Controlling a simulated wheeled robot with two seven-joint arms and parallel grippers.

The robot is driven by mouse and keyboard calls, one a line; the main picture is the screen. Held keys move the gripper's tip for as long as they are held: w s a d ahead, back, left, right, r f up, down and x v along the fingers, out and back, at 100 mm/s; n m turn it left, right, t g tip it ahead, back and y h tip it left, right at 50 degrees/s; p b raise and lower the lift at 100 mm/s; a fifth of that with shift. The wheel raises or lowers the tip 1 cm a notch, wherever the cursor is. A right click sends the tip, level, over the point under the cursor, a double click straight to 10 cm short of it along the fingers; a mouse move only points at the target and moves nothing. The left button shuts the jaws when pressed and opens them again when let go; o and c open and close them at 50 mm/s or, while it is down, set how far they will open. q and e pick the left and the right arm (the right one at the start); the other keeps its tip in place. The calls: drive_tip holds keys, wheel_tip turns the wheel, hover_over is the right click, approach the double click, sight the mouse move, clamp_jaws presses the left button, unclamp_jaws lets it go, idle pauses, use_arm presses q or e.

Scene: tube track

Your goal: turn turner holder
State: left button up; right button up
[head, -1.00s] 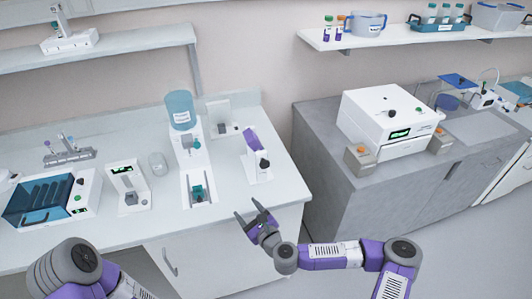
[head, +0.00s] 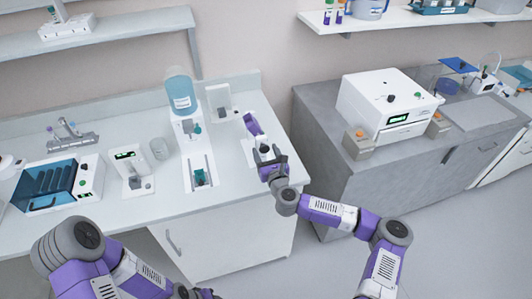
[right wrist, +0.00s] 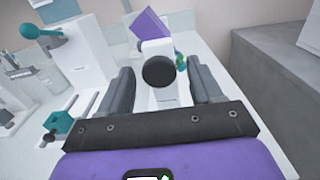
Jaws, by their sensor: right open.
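The turner holder is a small white stand with a tilted purple piece (head: 253,124) on top and a round black knob (right wrist: 158,72) facing me. It stands near the right end of the white bench. My right gripper (head: 269,157) is open at the front of the stand. In the right wrist view its two dark fingers (right wrist: 160,80) lie left and right of the knob, with a gap on each side. In the head view the gripper hides part of the stand's lower front. My left arm shows at the bottom left, but I do not see its gripper's jaws.
A white dispenser with a blue bottle (head: 181,92) stands left of the holder. A white bracket (head: 221,101) is behind it. A grey cabinet (head: 322,130) with a white machine (head: 385,95) is to the right, across a gap. The bench's front edge lies below the gripper.

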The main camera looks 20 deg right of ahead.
drive_tip(key=c, duration=1.1)
drive_tip(key=shift+o, duration=0.2)
